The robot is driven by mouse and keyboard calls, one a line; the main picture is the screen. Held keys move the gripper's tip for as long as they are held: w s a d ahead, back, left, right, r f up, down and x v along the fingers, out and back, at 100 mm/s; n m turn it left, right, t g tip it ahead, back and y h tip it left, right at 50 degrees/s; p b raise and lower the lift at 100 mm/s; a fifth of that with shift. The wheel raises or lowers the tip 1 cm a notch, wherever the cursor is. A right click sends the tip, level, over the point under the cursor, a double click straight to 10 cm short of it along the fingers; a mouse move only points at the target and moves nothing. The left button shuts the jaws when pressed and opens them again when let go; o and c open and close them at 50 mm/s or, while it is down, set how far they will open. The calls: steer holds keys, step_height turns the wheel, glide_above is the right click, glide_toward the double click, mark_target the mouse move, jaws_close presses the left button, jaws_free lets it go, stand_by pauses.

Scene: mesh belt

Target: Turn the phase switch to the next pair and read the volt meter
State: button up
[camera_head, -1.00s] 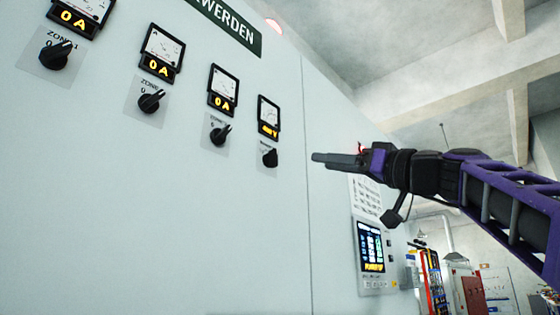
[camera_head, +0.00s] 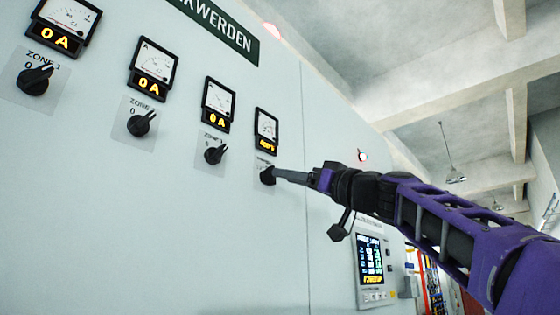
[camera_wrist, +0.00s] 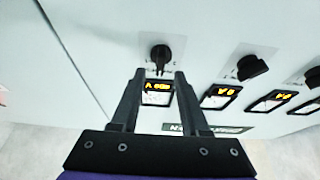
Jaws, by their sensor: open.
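The phase switch (camera_head: 267,176) is a black rotary knob on the pale cabinet front, at the right end of the knob row. The volt meter (camera_head: 266,129) is right above it, with a dial and a yellow digital line ending in V; its digits are too blurred to read surely. My gripper (camera_head: 279,174) points left, its fingertips at or just short of the knob. In the wrist view, which is upside down, my open fingers (camera_wrist: 159,73) lie either side of the knob's pointer line; the switch (camera_wrist: 160,56) is just beyond the tips. Contact cannot be told.
Several ammeters reading 0 A, such as this one (camera_head: 152,69), with zone knobs (camera_head: 141,123) below, stand to the left. A lit display panel (camera_head: 370,262) is lower right. A dark sign (camera_head: 215,22) is above. The cabinet face below the knobs is clear.

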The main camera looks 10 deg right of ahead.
mark_target(270, 176)
steer(key=p+x, duration=0.2)
steer(key=x, duration=0.1)
steer(key=shift+w+a, duration=0.1)
steer(key=shift+w, duration=0.05)
jaws_close()
stand_by(0.4)
